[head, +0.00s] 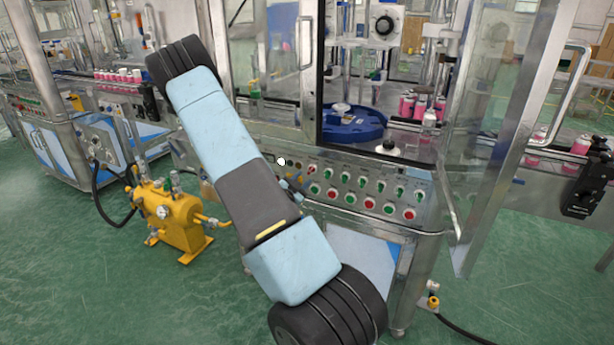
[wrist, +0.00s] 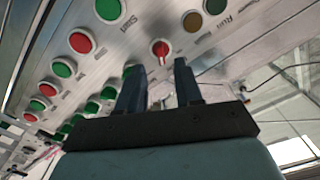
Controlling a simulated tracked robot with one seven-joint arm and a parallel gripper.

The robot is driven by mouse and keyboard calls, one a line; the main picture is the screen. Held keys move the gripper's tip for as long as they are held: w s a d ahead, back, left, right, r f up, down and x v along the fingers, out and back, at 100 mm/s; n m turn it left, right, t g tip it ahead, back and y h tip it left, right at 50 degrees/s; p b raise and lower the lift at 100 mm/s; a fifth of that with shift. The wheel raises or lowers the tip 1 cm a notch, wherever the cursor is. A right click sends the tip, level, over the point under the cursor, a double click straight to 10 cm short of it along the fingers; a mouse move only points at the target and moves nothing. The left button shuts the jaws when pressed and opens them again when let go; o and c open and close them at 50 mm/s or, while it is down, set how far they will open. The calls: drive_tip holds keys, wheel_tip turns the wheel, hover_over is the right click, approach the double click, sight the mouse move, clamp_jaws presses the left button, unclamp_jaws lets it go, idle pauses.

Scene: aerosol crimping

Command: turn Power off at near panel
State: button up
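The near control panel (head: 342,177) carries rows of red and green buttons on the machine's front. In the wrist view, a red rotary knob (wrist: 160,49) with a handle sits on the metal panel, just beyond and between my fingertips. Its label is too blurred to read, so I cannot tell for sure that it is Power. My gripper (wrist: 158,66) is open, its two dark fingers apart and nothing held between them. A gap seems to remain between fingertips and knob. In the head view, my arm hides most of the gripper and the panel's left part.
Green, red and amber buttons (wrist: 193,21) flank the knob, with Start and Run labels legible. An open glass door (head: 492,140) stands right of the panel. A yellow pump unit (head: 172,217) stands on the floor at left. The green floor is clear at front left.

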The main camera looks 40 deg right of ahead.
sight(309, 173)
drive_tip(key=shift+x, duration=2.45)
drive_tip(key=shift+c, duration=0.2)
